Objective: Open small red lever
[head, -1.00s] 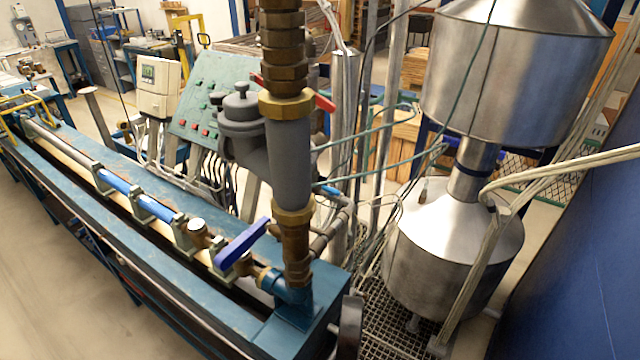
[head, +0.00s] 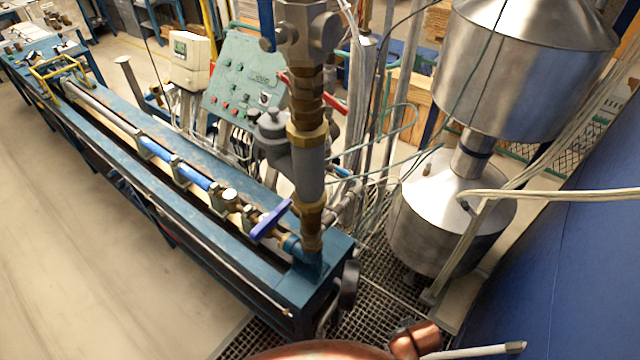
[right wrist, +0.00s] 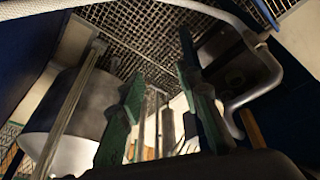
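A small red lever (head: 333,105) shows in the head view, behind and to the right of the vertical brass-and-grey pipe (head: 308,165). A bit of red also shows left of the pipe; its link to the lever is hidden by the pipe. My right gripper (right wrist: 160,95) shows in the right wrist view with its two green-padded fingers apart and nothing between them. It is not near the lever in the head view. My left gripper is in neither view.
A blue lever (head: 270,219) sits on the bench (head: 245,262) pipe. A green control panel (head: 240,85) stands behind. A large steel tank (head: 455,215) stands right of the pipe, also visible in the right wrist view (right wrist: 75,112). A blue wall (head: 570,270) bounds the right; floor is clear at left.

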